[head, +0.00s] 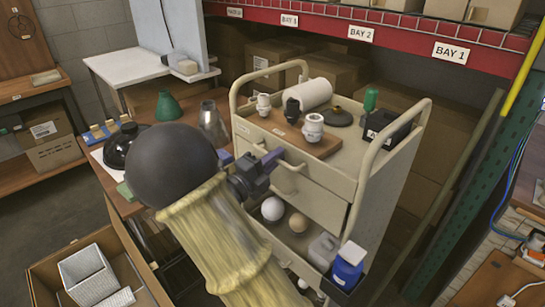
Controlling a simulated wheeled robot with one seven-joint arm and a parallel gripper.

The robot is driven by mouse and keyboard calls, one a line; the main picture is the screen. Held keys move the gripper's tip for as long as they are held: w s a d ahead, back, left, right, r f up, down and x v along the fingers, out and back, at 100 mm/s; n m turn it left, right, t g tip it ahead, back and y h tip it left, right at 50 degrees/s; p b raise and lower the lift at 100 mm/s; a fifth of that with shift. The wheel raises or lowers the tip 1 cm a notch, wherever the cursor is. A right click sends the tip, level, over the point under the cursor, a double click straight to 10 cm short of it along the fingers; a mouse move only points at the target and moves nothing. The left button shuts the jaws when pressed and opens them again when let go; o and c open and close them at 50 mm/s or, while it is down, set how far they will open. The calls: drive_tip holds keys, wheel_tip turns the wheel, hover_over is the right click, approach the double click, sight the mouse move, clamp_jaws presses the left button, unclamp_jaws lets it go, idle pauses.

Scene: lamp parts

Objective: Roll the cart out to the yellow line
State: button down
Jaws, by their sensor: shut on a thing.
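The cart (330,200) is beige with tubular end rails, a top tray and open lower space. It stands right of centre, in front of the shelving. My gripper (272,163) is at the cart's near side, shut on what looks like a small handle below the top tray. The fingertips are small and partly hidden, so the exact grip is hard to see. My arm comes up from the bottom and hides the cart's lower left. I see no yellow line on the visible floor.
A workbench (122,200) with lampshades is close on the left. A box (45,275) stands lower left. A green rack post (455,205) stands right.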

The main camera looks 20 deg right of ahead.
drive_tip(key=shift+s+a, duration=0.1)
drive_tip(key=shift+a, duration=0.1)
drive_tip(key=c, duration=1.6)
unclamp_jaws()
drive_tip(key=shift+c, duration=0.2)
drive_tip(key=v, duration=1.7)
drive_tip(key=shift+a, duration=0.25)
drive_tip(key=shift+f, duration=0.15)
